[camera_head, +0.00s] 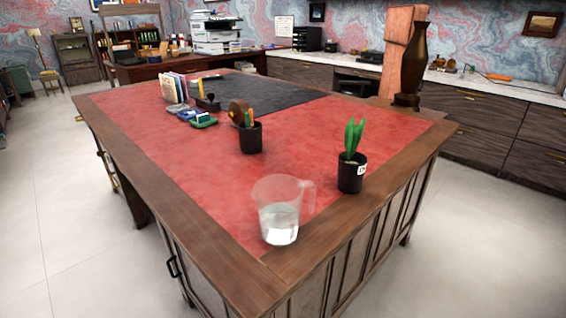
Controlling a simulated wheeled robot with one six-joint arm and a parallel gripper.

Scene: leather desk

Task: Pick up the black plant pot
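A black plant pot (351,177) with upright green leaves and a small white label stands upright on the desk (330,118), near its right edge. The desk has a red leather top with a brown wooden border. The pot stands behind and to the right of a clear measuring jug. My gripper is not in view, so I cannot see whether it is open or shut.
The clear jug (279,212) stands at the desk's near corner, its handle towards the pot. A black pen cup (250,138), tape dispenser (238,112), stamp pads (203,119) and upright books (176,86) stand further left. Red leather between cup and pot is clear.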

